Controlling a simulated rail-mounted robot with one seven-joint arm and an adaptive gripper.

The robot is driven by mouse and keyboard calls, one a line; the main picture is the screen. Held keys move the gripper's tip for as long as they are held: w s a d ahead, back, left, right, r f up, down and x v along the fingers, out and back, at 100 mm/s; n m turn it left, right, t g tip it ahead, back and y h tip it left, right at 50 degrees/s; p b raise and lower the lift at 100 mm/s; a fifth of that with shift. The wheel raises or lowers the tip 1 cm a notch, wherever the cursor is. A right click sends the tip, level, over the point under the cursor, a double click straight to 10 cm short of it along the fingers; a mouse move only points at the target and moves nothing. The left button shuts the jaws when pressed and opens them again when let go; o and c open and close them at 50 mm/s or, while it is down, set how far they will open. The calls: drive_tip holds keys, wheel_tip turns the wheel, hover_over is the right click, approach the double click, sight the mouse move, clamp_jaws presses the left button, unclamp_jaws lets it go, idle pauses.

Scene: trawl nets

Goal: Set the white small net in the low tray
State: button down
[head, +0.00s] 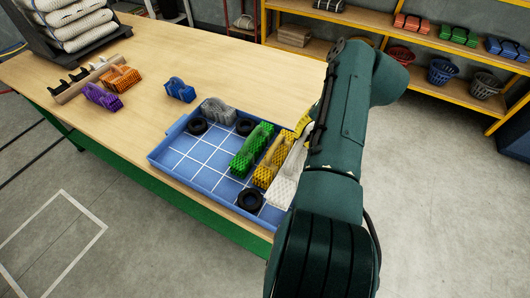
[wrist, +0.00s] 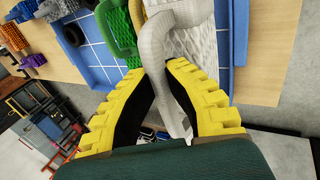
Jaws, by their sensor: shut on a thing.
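The white small net (head: 287,182) is at the right end of the low blue tray (head: 206,160), partly hidden behind my arm in the head view. In the wrist view, the white net (wrist: 205,45) has its pale handle between my yellow fingers. My gripper (wrist: 162,70) is shut on this handle. In the head view only a bit of my yellow gripper (head: 301,124) shows beside the arm. The net is over or in the tray, right beside the yellow net; I cannot tell whether its underside touches the tray floor.
The tray also holds a yellow net (head: 272,160), a green net (head: 251,150), a grey net (head: 216,111) and several black rings (head: 250,200). Blue (head: 180,90), purple (head: 102,97) and orange (head: 120,78) nets lie on the table. The tray's left-middle floor is bare.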

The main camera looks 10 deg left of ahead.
sight(299, 159)
wheel_tip(299, 159, down, 10)
drive_tip(key=b, duration=0.6)
drive_tip(key=shift+f, duration=0.1)
drive_tip(key=c, duration=1.2)
unclamp_jaws()
